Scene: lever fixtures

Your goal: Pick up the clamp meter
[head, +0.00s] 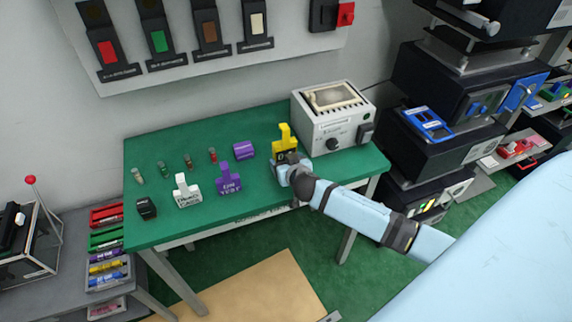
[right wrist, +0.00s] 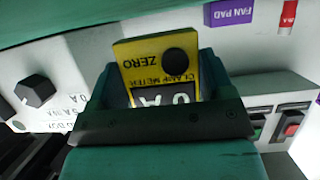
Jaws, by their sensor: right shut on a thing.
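The yellow clamp meter (head: 284,137) is upright near the right part of the green table (head: 262,116), just left of a white instrument box. My right gripper (head: 289,160) is shut on its lower part. In the right wrist view the clamp meter (right wrist: 155,55) sits between the fingers of my right gripper (right wrist: 165,88), its "CLAMP METER" and "ZERO" lettering upside down. The gripper hides the meter's lower end, so I cannot tell whether it touches the table. My left gripper is not in view.
The white instrument box (head: 333,117) stands close to the right of the meter. A purple block (head: 244,150), a purple clamp-shaped tool (head: 229,178), a white one (head: 187,190) and a small black device (head: 146,208) are to the left, with several small fuses behind. The table's front right is clear.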

